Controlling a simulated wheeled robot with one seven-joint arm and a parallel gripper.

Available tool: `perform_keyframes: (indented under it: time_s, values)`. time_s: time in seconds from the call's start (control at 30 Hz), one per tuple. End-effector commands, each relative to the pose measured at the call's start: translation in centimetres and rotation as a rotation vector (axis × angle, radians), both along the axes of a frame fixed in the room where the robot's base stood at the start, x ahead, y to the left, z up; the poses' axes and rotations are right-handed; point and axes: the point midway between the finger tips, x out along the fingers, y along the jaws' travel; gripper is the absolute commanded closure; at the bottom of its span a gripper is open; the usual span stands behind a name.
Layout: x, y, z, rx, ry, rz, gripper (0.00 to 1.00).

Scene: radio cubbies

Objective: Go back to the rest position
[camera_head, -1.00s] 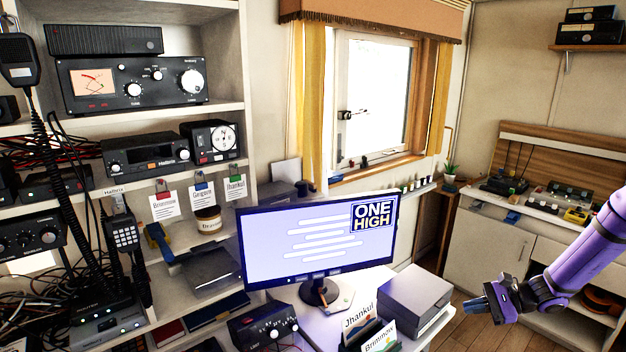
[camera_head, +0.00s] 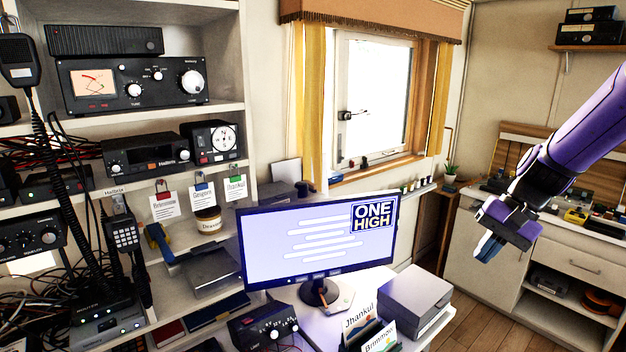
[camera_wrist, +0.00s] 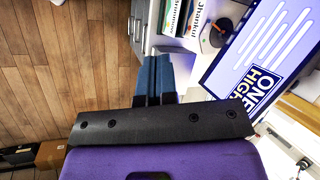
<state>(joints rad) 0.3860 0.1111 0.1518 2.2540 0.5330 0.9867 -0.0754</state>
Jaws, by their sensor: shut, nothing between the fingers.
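My gripper (camera_head: 487,247) hangs at the right of the head view on my purple arm, pointing down and a little left. Its fingers are shut with nothing between them. It is in the air to the right of the monitor, in front of the cabinet at the back right, and touches nothing I can see. In the wrist view the blue fingers (camera_wrist: 153,76) lie side by side, closed, with floor to their left and the desk to their right.
A monitor (camera_head: 290,245) reading "ONE HIGH" stands on the desk. A grey box (camera_head: 413,297) and name cards (camera_head: 378,338) sit right of and below it. Radio shelves (camera_head: 120,117) fill the left. A low cabinet (camera_head: 478,250) stands behind my gripper. Wooden floor (camera_head: 478,320) is clear.

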Motion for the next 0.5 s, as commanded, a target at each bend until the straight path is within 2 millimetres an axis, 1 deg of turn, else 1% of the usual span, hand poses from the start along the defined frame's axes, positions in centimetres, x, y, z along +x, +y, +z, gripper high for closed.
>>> perform_keyframes:
  time_s: [0.03,0.2,0.5]
  values:
    - [-0.9,0.5,1.2,-0.033,-0.028,0.026,1.0]
    - [-3.9,1.5,4.3,-0.141,-0.111,0.105,1.0]
    - [-9.7,2.5,8.8,-0.316,-0.271,0.228,1.0]
